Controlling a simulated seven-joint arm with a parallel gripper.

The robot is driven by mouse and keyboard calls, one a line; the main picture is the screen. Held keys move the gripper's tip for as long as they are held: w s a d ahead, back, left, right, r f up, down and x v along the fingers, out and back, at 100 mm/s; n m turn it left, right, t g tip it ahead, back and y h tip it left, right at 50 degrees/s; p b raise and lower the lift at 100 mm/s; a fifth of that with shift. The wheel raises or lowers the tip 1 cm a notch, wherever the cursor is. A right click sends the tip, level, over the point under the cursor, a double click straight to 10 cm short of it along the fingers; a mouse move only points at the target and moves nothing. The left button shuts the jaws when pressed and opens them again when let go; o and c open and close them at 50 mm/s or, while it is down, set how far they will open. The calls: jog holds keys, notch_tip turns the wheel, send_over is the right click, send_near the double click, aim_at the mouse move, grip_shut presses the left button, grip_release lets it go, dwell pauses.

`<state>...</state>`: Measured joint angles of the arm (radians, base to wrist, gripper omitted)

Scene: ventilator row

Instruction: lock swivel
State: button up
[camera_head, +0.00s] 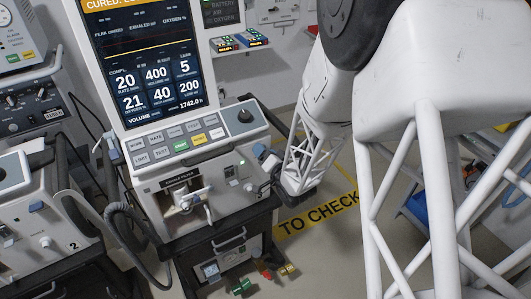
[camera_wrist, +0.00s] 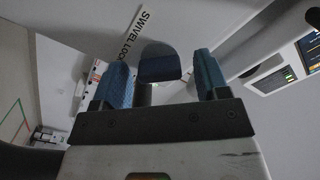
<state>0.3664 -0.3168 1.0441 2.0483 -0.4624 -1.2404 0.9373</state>
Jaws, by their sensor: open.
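The swivel lock shows in the wrist view as a dark blue rounded lever or knob (camera_wrist: 160,66). A white label reading "SWIVEL LOCK" (camera_wrist: 133,32) is beside it on the pale housing. My gripper (camera_wrist: 163,78) is open, with a blue pad on each side of the lever. I see a gap on both sides and cannot tell the depth between pads and lever. In the head view my gripper (camera_head: 268,163) is at the right side of the middle ventilator (camera_head: 218,148), mostly hidden by my arm. The lever cannot be made out clearly there.
The ventilator's screen (camera_head: 145,60) rises above its button panel. A grey hose (camera_head: 128,225) hangs at its left, near another unit (camera_head: 30,200) marked 2. Small coloured fittings (camera_head: 263,273) are low at the front. A yellow "TO CHECK" floor marking (camera_head: 318,215) lies at the right.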

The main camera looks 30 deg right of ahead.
jog(key=shift+w, duration=0.1)
jog(key=shift+c, duration=0.5)
jog(key=c, duration=0.8)
jog(key=shift+n, duration=0.5)
jog(key=n, duration=0.3)
jog(key=shift+a+n, duration=0.1)
jog(key=shift+n, duration=2.4)
